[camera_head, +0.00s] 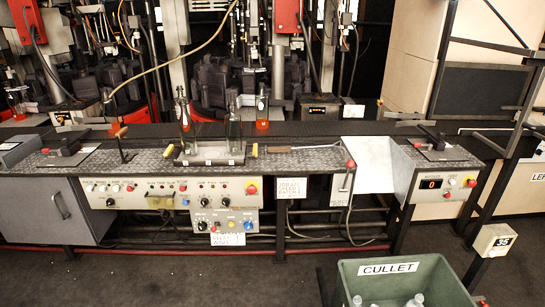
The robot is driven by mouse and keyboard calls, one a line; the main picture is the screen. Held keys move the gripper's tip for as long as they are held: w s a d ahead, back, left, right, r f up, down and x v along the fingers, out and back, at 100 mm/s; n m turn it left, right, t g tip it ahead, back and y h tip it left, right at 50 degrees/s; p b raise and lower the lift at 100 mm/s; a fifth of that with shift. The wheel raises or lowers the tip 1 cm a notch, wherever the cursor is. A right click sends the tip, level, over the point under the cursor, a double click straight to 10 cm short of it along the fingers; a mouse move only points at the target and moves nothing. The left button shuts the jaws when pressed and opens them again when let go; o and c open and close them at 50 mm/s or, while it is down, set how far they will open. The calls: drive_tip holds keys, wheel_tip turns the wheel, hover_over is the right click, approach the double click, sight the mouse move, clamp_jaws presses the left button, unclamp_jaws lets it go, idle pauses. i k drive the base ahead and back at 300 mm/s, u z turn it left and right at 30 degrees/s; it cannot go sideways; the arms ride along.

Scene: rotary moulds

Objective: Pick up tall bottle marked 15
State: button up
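Another bottle with a light label and an orange base (262,108) stands farther back to the right. A similar bottle (14,97) is at the far left. I cannot read a 15 on any of them. My gripper is not in view.
The dark bench (300,158) has a control panel (160,193) along its front. A wooden-handled tool (290,148) lies right of the plate. A green CULLET bin (400,286) with bottles inside stands front right. Machinery fills the back; the floor (170,280) at front left is clear.

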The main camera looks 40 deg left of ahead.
sight(186, 124)
drive_tip(key=u, duration=2)
